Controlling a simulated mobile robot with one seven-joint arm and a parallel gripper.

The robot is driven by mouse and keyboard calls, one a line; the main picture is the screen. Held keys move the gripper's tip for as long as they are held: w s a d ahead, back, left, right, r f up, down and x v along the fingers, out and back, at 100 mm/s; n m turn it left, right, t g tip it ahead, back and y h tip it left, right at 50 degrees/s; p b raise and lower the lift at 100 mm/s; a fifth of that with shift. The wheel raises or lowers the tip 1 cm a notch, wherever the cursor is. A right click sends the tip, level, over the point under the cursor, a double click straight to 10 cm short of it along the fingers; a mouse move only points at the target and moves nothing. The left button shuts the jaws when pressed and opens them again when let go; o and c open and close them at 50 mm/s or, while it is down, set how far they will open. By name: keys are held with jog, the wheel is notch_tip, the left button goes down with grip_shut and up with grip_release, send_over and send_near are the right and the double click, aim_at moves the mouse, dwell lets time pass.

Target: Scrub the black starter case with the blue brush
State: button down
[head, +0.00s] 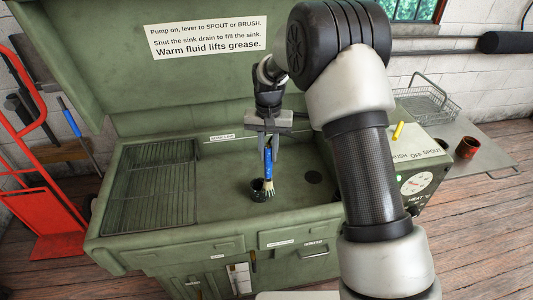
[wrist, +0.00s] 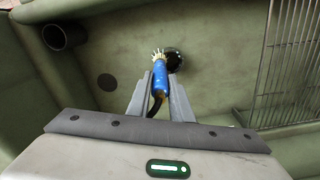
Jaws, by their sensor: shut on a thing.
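My gripper (head: 270,145) is shut on the blue brush (head: 268,162) and holds it upright over the green sink, bristles down. The brush also shows between the fingers in the wrist view (wrist: 159,80), with its pale bristles at the far end. The black starter case (head: 259,190) sits on the sink floor, small and dark. In the head view the bristles overlap its right edge. In the wrist view the case (wrist: 174,60) is just right of the bristles. I cannot tell for sure whether the bristles touch it.
A wire rack (head: 150,190) covers the sink's left side. A dark round drain (head: 313,177) lies right of the brush. A control panel with a gauge (head: 414,184) and a yellow lever (head: 397,130) stands at the right. A wire basket (head: 425,100) and a rusty-red cup (head: 467,148) are beyond.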

jog(key=shift+w+d, duration=0.15)
jog(key=shift+w, duration=0.7)
jog(key=shift+r+p, duration=0.1)
jog(key=shift+p, duration=0.2)
jog(key=w+d+r+p, duration=0.4)
jog(key=r, duration=0.1)
jog(key=shift+d, duration=0.15)
